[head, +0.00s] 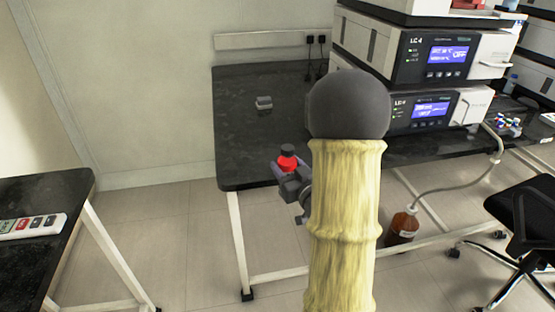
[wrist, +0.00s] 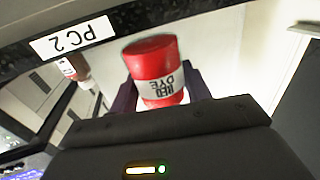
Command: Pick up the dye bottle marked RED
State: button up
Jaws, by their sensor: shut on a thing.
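In the wrist view the bottle (wrist: 155,70) shows a white label reading RED DYE, upside down in the picture. My gripper (head: 285,170) is shut on it, with the dark fingers on either side of the bottle in the wrist view. In the head view the gripper and bottle appear at the front edge of the black bench (head: 238,165). My arm hides part of the gripper and some of the bench.
A small grey block (head: 264,103) lies on the bench. Stacked LC instruments (head: 430,60) stand at its right. A brown bottle (head: 403,226) with a hose is below. A white labelled strip (head: 33,226) lies on the left table (head: 50,190). A black chair (head: 525,215) is at right. Floor between tables is clear.

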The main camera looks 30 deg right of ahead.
aim_at(292, 172)
jog(key=shift+s+f+b, duration=0.15)
jog(key=shift+f+b, duration=0.05)
jog(key=shift+b, duration=0.95)
jog(key=b, duration=0.3)
jog(key=shift+s+f+b, duration=0.1)
jog(key=shift+s+b, duration=0.1)
jog(key=shift+b, duration=0.15)
jog(key=s+b, duration=0.1)
jog(key=b, duration=0.2)
jog(key=shift+a+b, duration=0.1)
jog(key=shift+b, duration=0.3)
jog(key=s+b, duration=0.1)
jog(key=s, duration=0.1)
jog(key=s+b, duration=0.1)
jog(key=shift+s+r+b, duration=0.4)
jog(key=shift+s, duration=0.35)
jog(key=shift+w+f, duration=0.1)
jog(key=shift+w, duration=0.05)
